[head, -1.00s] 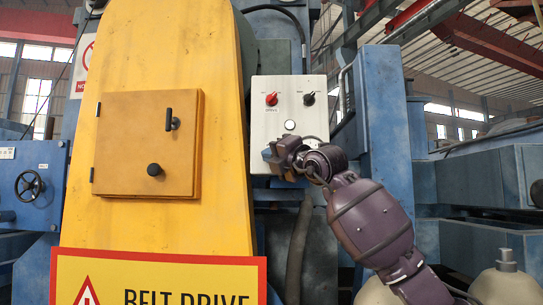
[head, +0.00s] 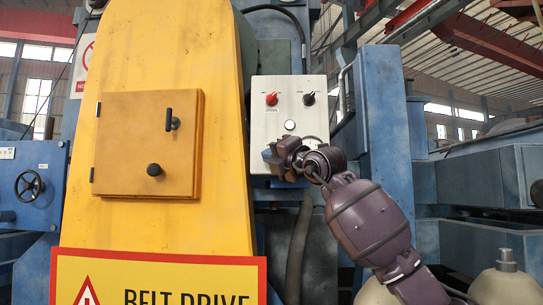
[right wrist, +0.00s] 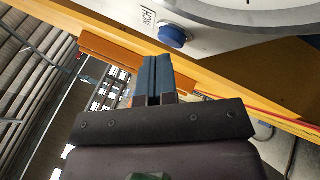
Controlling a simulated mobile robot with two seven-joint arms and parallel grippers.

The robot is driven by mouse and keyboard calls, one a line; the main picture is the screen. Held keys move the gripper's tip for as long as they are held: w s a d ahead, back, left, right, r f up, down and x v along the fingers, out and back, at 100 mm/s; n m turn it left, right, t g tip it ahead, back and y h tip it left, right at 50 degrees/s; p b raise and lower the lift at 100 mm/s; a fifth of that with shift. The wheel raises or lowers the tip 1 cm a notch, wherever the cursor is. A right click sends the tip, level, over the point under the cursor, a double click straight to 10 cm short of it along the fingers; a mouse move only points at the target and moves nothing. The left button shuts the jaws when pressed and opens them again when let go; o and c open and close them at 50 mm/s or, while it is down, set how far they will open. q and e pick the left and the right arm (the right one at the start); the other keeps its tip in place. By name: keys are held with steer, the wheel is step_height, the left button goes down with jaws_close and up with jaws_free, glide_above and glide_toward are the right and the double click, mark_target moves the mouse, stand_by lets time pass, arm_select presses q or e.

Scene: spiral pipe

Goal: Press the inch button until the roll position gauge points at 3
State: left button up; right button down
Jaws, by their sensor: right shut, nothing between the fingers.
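The inch button (right wrist: 173,36) is a blue round cap in a light collar, beside a small label reading INCH, at the top of the right wrist view. In the head view it is hidden behind my right gripper. My right gripper (right wrist: 157,62) is shut and empty; its blue-grey fingertips appear just below the button, with a gap in the picture. In the head view the gripper (head: 268,155) is in front of the lower left of the control panel (head: 268,122). A round gauge rim (right wrist: 235,24) shows at top right in the wrist view; its needle and numbers cannot be read.
The panel carries a red knob (head: 271,99), a black knob (head: 309,99) and a pale round fitting (head: 290,125). A yellow belt guard (head: 222,60) stands close on the left, with a hinged door (head: 130,120). Blue machine columns (head: 385,130) stand right.

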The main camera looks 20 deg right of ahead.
steer(key=shift+w, duration=0.2)
stand_by(0.3)
steer(key=shift+w+d, duration=0.15)
stand_by(0.6)
steer(key=shift+s+a+b, duration=0.3)
steer(key=shift+s+b, duration=0.3)
steer(key=shift+s, duration=0.1)
